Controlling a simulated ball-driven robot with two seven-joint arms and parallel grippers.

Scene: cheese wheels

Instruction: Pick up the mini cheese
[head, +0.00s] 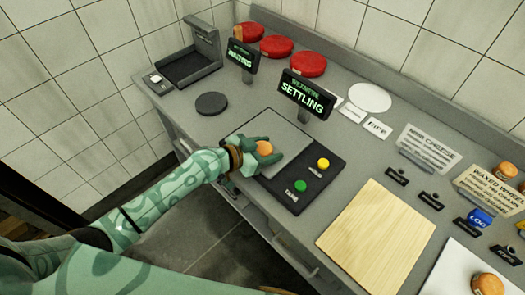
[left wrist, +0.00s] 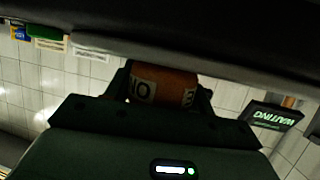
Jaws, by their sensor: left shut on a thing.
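A small orange mini cheese (head: 264,147) is between the fingers of my left gripper (head: 266,152), over the grey plate of the scale (head: 285,130). I cannot tell whether the cheese touches the plate. In the left wrist view the cheese (left wrist: 162,86) shows as an orange piece with a pale lettered band, held between the dark fingers. The scale's display (head: 306,95) reads "SETTLING". My right gripper is not in view.
A yellow button (head: 323,163) and a green button (head: 300,186) lie right of the plate. A bare wooden board (head: 375,235) is further right. Another orange cheese (head: 488,284) sits on a white board. Red wheels (head: 308,64) stand at the back. A second display (head: 242,55) reads "WAITING".

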